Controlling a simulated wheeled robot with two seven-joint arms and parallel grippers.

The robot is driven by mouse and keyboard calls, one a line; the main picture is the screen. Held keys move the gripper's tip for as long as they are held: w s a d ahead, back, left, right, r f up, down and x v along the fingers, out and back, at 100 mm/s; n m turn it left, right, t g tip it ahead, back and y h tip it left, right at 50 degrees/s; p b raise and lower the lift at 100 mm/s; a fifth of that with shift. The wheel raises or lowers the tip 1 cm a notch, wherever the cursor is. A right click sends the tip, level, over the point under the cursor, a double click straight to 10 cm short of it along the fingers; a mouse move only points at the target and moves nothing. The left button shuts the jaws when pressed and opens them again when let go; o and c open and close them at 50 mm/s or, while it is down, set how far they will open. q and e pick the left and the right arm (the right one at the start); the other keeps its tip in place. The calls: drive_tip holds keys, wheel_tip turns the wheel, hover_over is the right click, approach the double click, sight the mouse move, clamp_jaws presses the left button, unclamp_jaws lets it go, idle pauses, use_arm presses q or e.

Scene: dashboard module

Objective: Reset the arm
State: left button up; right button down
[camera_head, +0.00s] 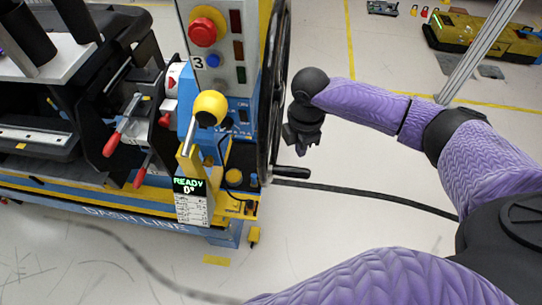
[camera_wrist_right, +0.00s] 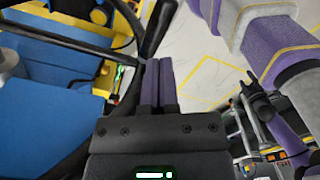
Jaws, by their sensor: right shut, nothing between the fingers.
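My right gripper (camera_head: 302,145) hangs beside the large black handwheel (camera_head: 276,90), over the floor just to its right, fingers downward. The right wrist view shows its two purple-grey fingers (camera_wrist_right: 159,82) together with nothing between them. The purple right arm reaches in from the right. The wheel's crank handle (camera_head: 290,173) lies just below the gripper; I cannot tell whether they touch. My left gripper does not show in the head view. A dark forked shape on a purple arm (camera_wrist_right: 262,98) at the right of the right wrist view may be it, but its jaws are unclear.
The dashboard station has a red button (camera_head: 202,32), a yellow-knobbed lever (camera_head: 209,108), red-tipped handles (camera_head: 112,143) and a display reading "READY 0°" (camera_head: 189,187). A dark cable (camera_head: 370,194) crosses the floor. A metal post (camera_head: 480,50) stands upper right. Open floor lies right of the station.

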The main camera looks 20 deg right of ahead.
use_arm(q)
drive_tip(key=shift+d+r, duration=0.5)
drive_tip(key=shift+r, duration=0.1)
